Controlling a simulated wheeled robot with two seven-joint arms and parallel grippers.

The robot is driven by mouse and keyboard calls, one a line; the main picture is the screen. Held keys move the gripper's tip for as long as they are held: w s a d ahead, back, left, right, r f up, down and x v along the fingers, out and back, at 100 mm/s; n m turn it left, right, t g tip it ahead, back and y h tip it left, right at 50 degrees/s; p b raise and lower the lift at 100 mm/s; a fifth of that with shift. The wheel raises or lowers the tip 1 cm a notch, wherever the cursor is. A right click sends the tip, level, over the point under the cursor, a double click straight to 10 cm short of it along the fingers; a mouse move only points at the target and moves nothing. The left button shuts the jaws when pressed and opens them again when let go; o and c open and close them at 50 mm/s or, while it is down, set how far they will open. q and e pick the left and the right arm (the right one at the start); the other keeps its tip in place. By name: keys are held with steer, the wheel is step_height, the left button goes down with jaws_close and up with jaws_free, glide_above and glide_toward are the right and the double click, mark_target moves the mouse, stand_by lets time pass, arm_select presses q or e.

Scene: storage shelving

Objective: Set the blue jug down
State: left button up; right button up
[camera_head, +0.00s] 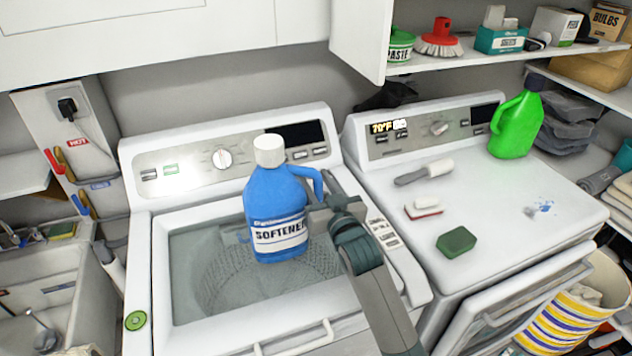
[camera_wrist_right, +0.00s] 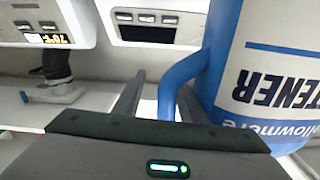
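A blue softener jug (camera_head: 277,205) with a white cap stands upright over the clear lid (camera_head: 215,250) of the left washer. Its base appears to be at the lid, but I cannot tell for certain whether it touches. My right gripper (camera_head: 322,198) is at the jug's right side, by its handle. In the right wrist view, the jug (camera_wrist_right: 270,80) fills the right side, its label upside down. The handle (camera_wrist_right: 172,85) lies between the fingers of my right gripper (camera_wrist_right: 157,98), with a visible gap to the left finger. My left gripper is out of view.
On the right machine (camera_head: 480,215) are a green jug (camera_head: 516,125), a white-headed brush (camera_head: 425,172), a red-and-white brush (camera_head: 423,209) and a green sponge (camera_head: 456,241). A sink (camera_head: 45,300) is at left. A shelf (camera_head: 470,60) hangs at upper right. A striped basket (camera_head: 570,315) stands at lower right.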

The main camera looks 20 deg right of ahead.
steer(key=shift+s, duration=0.1)
steer(key=shift+s+f+b, duration=0.1)
steer(key=shift+s+b, duration=0.2)
steer(key=shift+s, duration=0.3)
steer(key=s+b, duration=0.2)
steer(key=s, duration=0.8)
steer(key=shift+s+d+b, duration=0.2)
steer(key=shift+s+b, duration=0.1)
steer(key=shift+b, duration=0.1)
steer(key=shift+d, duration=0.1)
